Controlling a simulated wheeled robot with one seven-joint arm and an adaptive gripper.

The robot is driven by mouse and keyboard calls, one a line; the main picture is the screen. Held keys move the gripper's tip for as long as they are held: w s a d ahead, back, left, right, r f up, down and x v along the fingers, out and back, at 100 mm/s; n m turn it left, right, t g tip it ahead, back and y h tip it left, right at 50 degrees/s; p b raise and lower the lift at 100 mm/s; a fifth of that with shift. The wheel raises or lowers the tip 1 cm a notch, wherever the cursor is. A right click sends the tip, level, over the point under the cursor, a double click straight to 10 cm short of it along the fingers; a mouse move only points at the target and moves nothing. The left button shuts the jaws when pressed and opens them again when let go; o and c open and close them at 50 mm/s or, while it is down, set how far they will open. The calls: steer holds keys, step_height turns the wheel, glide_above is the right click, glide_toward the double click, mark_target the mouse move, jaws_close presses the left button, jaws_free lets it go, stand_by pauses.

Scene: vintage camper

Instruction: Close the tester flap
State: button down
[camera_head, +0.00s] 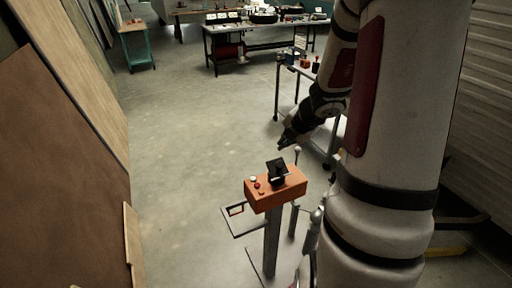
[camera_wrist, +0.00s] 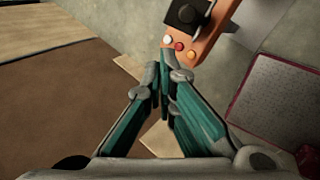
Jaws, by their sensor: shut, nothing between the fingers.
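The tester is an orange box (camera_head: 262,197) on a grey post, with white and red buttons on its top. Its black flap (camera_head: 277,167) stands raised and tilted above the box in the head view. In the wrist view the orange box (camera_wrist: 208,42) is at the top centre, and a black part (camera_wrist: 188,14) on it is cut by the upper edge; whether this is the flap or its housing is hard to tell. My gripper (camera_head: 283,145) is above and beyond the box, apart from the flap. Its teal fingers (camera_wrist: 163,62) are shut and empty.
A metal cart (camera_head: 287,92) with small items stands behind my arm. A workbench (camera_head: 262,30) is at the back. Brown and wooden panels (camera_head: 60,150) lean at the left. The floor left of the tester is clear.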

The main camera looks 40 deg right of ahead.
steer(key=s+d+f+m, duration=0.3)
steer(key=d+m, duration=0.1)
steer(key=m, duration=0.1)
steer(key=b, duration=0.6)
glide_toward(279, 162)
steer(key=shift+g, duration=0.4)
steer(key=x, duration=0.7)
steer(key=shift+s+a+f, duration=0.2)
steer(key=shift+s, duration=0.15)
steer(key=shift+w+d+p, duration=0.15)
steer(key=shift+w+p, duration=0.25)
steer(key=shift+w, duration=0.25)
steer(key=shift+w+d+f, duration=0.1)
steer(key=shift+w, duration=0.25)
steer(key=shift+w+d+f, duration=0.1)
steer(key=shift+w+f, duration=0.1)
steer(key=shift+w, duration=0.2)
steer(key=shift+w+d+f, duration=0.1)
steer(key=shift+w+f, duration=0.05)
steer(key=shift+w, duration=0.3)
